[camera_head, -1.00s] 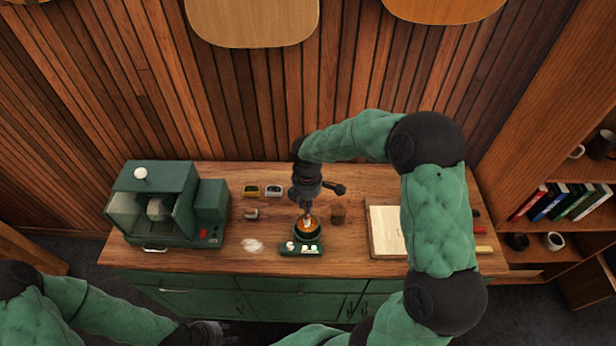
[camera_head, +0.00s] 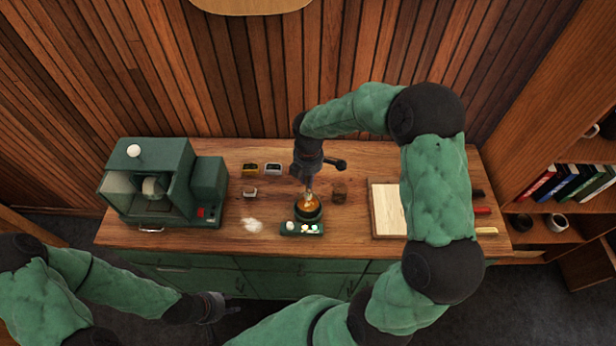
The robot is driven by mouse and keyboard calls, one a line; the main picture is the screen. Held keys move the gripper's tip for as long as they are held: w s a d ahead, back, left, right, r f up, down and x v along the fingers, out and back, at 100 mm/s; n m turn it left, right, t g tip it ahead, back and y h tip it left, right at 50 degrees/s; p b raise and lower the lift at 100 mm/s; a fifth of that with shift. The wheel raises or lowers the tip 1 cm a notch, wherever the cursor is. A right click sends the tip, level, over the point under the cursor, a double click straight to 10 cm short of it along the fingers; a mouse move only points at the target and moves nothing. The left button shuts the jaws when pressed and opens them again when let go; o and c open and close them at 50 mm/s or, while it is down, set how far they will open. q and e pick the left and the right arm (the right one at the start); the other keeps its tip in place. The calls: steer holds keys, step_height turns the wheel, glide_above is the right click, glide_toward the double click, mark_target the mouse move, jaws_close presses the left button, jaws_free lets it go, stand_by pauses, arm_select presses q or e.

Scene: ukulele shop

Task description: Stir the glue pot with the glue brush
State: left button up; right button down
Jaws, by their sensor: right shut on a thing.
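The glue pot (camera_head: 308,216) is a small dark pot with orange-brown glue inside. It stands at the front middle of the wooden bench, on a green heater base (camera_head: 292,229) with small lights. My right gripper (camera_head: 308,178) points down right above the pot, shut on the glue brush (camera_head: 308,194). The brush hangs down, its lower end at or in the pot's opening; the exact depth cannot be told. Most of the brush is hidden by the gripper. My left gripper (camera_head: 213,308) is low in front of the bench, away from the pot; its fingers are too dark to read.
A green machine (camera_head: 165,185) stands on the bench's left. Two small boxes (camera_head: 262,169), a white piece (camera_head: 250,192), pale powder (camera_head: 252,225) and a brown block (camera_head: 340,191) lie near the pot. A pale board (camera_head: 385,210) lies to the right, partly behind my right arm.

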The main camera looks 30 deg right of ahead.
mark_target(308, 191)
steer(key=shift+f+b, duration=2.6)
steer(key=shift+f, duration=1.4)
